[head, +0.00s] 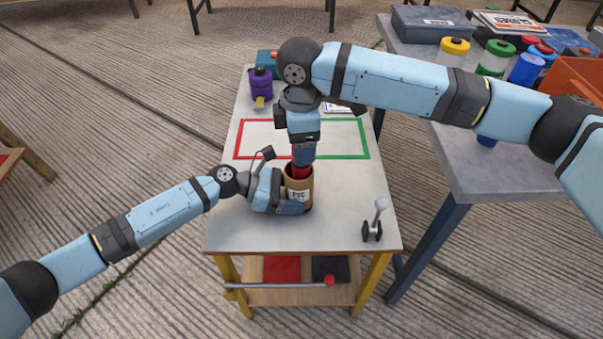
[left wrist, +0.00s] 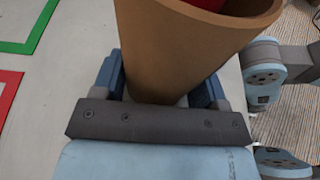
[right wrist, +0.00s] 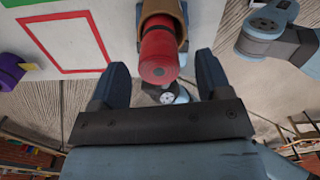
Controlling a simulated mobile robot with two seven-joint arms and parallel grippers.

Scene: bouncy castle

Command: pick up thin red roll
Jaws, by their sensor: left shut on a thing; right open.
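The red roll (head: 300,173) stands in a brown cylindrical holder (head: 299,196) with a dark-lettered label, on the small white-topped table. My left gripper (head: 287,205) is shut on the holder low on its side. The holder fills the left wrist view (left wrist: 185,50), with a bit of red roll (left wrist: 210,4) inside its rim. My right gripper (head: 303,160) points down just above the holder, open. In the right wrist view the roll (right wrist: 160,55) sticks out of the holder (right wrist: 160,8) and lies between the spread fingers. The roll's lower part is hidden in the holder.
A red outline (head: 238,140) and a green outline (head: 366,140) mark the table behind the holder. A small lever (head: 376,220) stands at the front right. A cluttered grey table (head: 490,165) is at right.

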